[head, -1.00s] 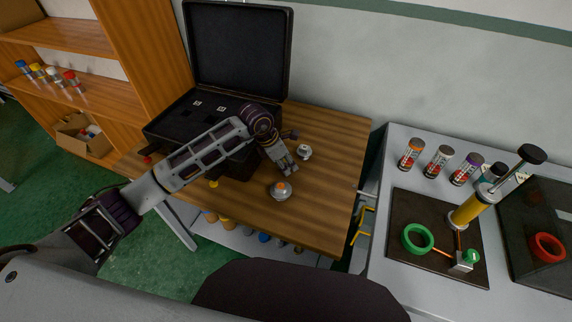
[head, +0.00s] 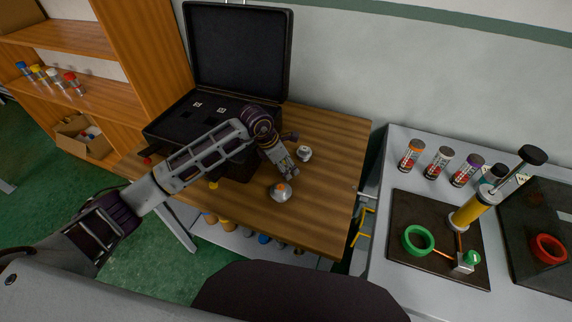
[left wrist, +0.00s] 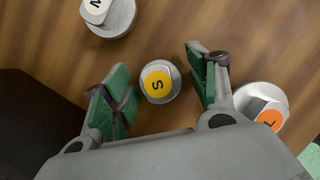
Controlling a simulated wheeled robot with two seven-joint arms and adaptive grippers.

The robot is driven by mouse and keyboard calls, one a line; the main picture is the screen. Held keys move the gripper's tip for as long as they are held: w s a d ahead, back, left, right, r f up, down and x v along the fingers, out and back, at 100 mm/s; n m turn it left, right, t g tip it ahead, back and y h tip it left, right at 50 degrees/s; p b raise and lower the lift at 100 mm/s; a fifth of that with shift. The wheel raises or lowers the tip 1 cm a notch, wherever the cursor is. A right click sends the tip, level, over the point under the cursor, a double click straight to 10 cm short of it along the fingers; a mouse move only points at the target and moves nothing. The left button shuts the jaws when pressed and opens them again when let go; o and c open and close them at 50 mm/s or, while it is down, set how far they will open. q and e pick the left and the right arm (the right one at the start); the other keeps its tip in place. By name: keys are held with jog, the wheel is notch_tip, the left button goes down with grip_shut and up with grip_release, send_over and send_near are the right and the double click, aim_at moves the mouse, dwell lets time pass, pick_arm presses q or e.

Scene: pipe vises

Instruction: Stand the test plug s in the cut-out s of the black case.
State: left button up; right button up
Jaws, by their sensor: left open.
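The test plug s (left wrist: 158,83), a small round grey piece with a yellow top marked S, stands on the wooden table in the left wrist view. My left gripper (left wrist: 158,88) is open, with its green-padded fingers on either side of the plug, apart from it. In the head view my left gripper (head: 286,170) hangs over the table and the plug s is hidden. The black case (head: 238,50) stands open at the back left, lid up. Its foam shows two pale labels (head: 221,107); the arm covers part of it, and cut-out s cannot be made out.
A white-topped plug M (left wrist: 110,15) stands left of the gripper in the wrist view. The larger orange-topped plug L (left wrist: 263,115) is close beside the right finger. The table's right part (head: 335,150) is clear. A grey bench (head: 380,255) with tubes stands right.

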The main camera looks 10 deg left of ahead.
pick_arm(q)
jog(key=shift+r, duration=0.1)
jog(key=shift+r, duration=0.2)
jog(key=v, duration=1.1)
jog(key=shift+a+r+b, duration=0.15)
jog(key=shift+r+b, duration=0.15)
jog(key=shift+b, duration=0.1)
jog(key=shift+r, duration=0.1)
